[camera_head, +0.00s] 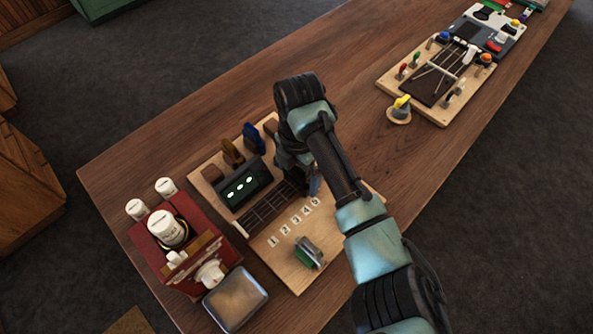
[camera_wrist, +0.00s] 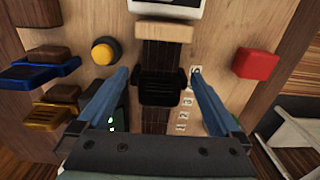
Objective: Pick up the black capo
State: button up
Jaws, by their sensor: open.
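The black capo (camera_wrist: 163,88) sits across the dark fretboard strip (camera_wrist: 155,121) on a wooden board, near the middle of the wrist view. My gripper (camera_wrist: 160,76) is open, with one blue finger to the left of the capo and one to its right. Both fingers appear apart from it, and nothing is held. In the head view my gripper (camera_head: 311,185) points down over the board, mostly covered by my arm. The black capo is hidden behind my arm there.
A blue capo (camera_head: 254,139) and a gold capo (camera_head: 232,153) stand by a dark display (camera_head: 244,184). A yellow button (camera_wrist: 104,50) and a red block (camera_wrist: 257,64) flank the fretboard. A red box (camera_head: 158,252) stands left. The table's middle (camera_head: 350,100) is clear.

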jog(key=shift+f, duration=0.75)
jog(key=c, duration=1.2)
jog(key=shift+r, duration=0.15)
jog(key=shift+c, duration=0.2)
